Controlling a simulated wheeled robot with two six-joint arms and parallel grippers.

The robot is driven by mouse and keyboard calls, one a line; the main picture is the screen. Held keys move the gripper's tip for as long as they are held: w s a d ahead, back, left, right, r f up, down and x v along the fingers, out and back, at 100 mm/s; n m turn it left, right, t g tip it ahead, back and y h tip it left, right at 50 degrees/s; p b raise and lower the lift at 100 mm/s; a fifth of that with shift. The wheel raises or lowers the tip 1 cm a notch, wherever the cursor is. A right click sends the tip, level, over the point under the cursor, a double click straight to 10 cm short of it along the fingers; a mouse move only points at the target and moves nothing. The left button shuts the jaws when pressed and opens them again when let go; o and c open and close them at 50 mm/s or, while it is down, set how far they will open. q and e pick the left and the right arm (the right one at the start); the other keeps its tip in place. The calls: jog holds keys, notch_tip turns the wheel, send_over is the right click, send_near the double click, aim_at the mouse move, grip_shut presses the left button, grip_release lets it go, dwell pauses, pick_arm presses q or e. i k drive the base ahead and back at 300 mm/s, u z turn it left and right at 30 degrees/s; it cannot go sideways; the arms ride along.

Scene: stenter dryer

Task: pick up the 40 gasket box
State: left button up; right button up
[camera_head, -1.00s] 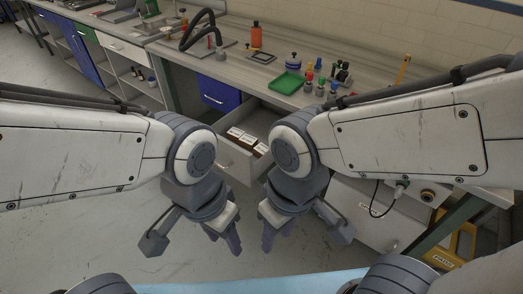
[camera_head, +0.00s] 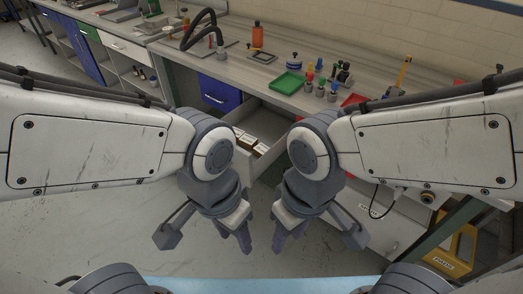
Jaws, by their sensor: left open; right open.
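Several small white-topped boxes (camera_head: 247,141) lie in an open grey drawer (camera_head: 283,120) under the workbench, partly hidden behind my arms. Their labels are too small to read, so I cannot tell which is the 40 gasket box. My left gripper (camera_head: 244,243) is open and points down, in front of the drawer and nearer to me. My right gripper (camera_head: 280,243) is open and points down beside it, to the right. Both are empty and apart from the boxes.
The workbench (camera_head: 262,75) holds a green tray (camera_head: 288,84), an orange bottle (camera_head: 257,35) and several coloured small bottles. A yellow object (camera_head: 452,250) stands on the floor at right. Floor at left is clear.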

aim_at(239, 132)
jog(key=z, duration=0.4)
jog(key=k, duration=0.55)
jog(key=z, duration=0.55)
jog(key=i, duration=0.9)
jog(key=u, duration=0.85)
jog(key=i, duration=0.2)
jog(key=u, duration=0.55)
jog(key=k, duration=0.45)
jog(key=z, duration=0.4)
jog(key=i, duration=0.8)
jog(key=u, duration=0.2)
